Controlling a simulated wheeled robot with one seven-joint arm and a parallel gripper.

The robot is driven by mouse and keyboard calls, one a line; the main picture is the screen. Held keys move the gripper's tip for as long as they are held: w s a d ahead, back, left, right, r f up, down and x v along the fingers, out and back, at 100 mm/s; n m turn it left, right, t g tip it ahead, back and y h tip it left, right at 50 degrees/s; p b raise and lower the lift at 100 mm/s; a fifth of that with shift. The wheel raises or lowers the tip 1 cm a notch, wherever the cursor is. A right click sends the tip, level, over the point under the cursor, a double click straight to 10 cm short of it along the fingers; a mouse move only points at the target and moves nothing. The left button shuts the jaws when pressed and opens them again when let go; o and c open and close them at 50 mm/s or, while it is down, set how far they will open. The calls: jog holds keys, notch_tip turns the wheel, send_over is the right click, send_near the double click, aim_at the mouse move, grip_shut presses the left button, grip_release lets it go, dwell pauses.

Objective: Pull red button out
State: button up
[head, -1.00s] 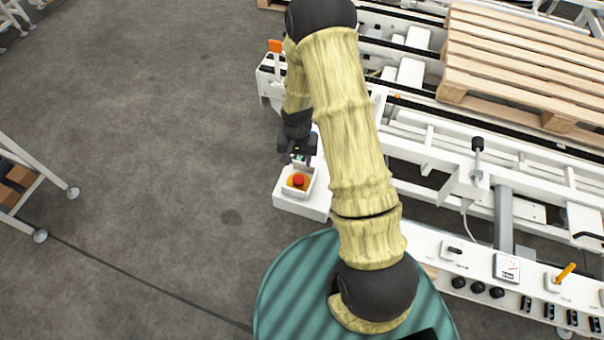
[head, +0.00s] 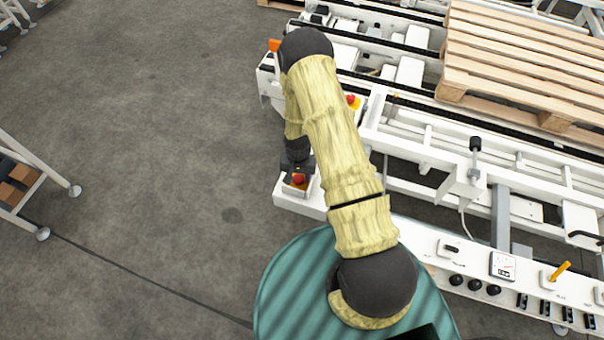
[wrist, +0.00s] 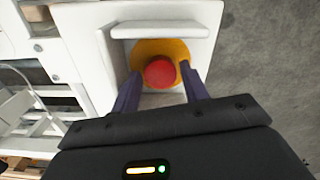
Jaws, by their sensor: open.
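The red button (head: 298,178) sits on a yellow round base in a white box (head: 315,189) at the left end of the white machine frame. In the wrist view the red button (wrist: 160,72) is round, with the yellow base (wrist: 179,50) around it and white walls on the sides. My gripper (wrist: 160,85) is open, with one dark finger on each side of the button's near part. I cannot tell whether the fingers touch it. In the head view my gripper (head: 298,172) is right at the button and partly hidden by my arm.
A second red button on yellow (head: 353,101) is on the frame farther back. A control panel (head: 480,268) with an orange lever (head: 561,271) is at the lower right. A wooden pallet (head: 520,65) lies on the conveyor.

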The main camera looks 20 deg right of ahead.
aim_at(299, 178)
grip_shut()
jog(key=shift+r, duration=0.65)
jog(key=shift+w, duration=0.1)
grip_release()
jog(key=shift+r, duration=0.1)
notch_tip(299, 178, up, 17)
jog(key=b, duration=0.3)
jog(key=shift+r, duration=0.15)
